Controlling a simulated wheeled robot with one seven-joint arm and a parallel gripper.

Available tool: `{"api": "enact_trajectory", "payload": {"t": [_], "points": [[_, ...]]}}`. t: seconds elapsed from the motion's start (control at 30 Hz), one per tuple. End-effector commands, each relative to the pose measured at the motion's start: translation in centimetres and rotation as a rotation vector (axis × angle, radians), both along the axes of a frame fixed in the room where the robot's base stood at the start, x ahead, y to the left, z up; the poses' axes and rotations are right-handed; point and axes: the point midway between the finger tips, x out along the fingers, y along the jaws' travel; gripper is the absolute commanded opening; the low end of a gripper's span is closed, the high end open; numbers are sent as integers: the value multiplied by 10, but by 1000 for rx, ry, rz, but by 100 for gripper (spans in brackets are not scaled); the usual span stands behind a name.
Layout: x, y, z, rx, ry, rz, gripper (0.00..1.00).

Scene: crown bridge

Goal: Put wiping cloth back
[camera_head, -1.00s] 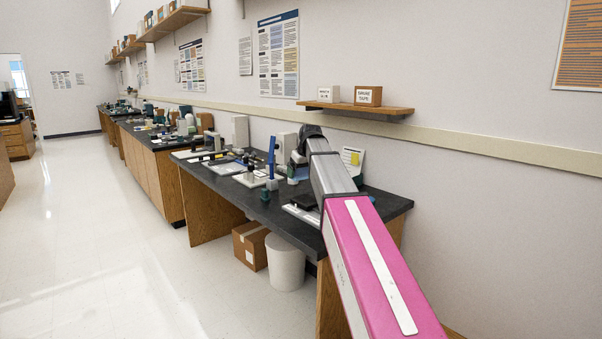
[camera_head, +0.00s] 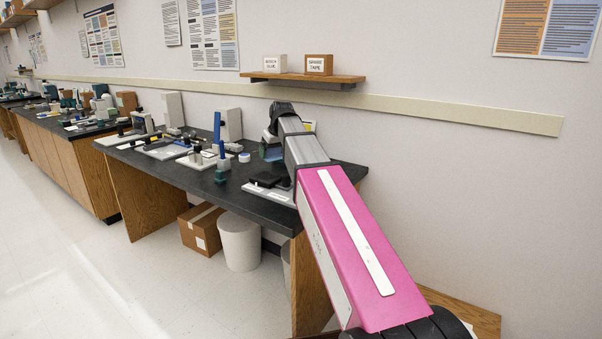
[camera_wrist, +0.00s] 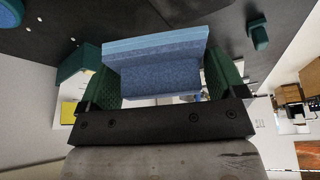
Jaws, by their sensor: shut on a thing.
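A folded blue wiping cloth (camera_wrist: 155,72) fills the space between the two green fingers of my gripper (camera_wrist: 160,78) in the wrist view. The gripper is shut on it, with a finger touching each side. In the head view my gripper (camera_head: 271,151) is over the right part of the black bench (camera_head: 340,176). It is partly hidden by my arm there, and I cannot make out the cloth clearly in that view.
A wall shelf (camera_head: 300,77) with two small boxes is above. A cardboard box (camera_head: 200,229) and white bin (camera_head: 239,243) stand below. The floor at left is clear.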

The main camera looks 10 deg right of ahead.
Motion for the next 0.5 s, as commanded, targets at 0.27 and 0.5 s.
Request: {"api": "enact_trajectory", "payload": {"t": [0.27, 0.5], "points": [[34, -45, -32, 1, 1, -3, 67], [57, -78, -57, 0, 1, -1, 67]]}}
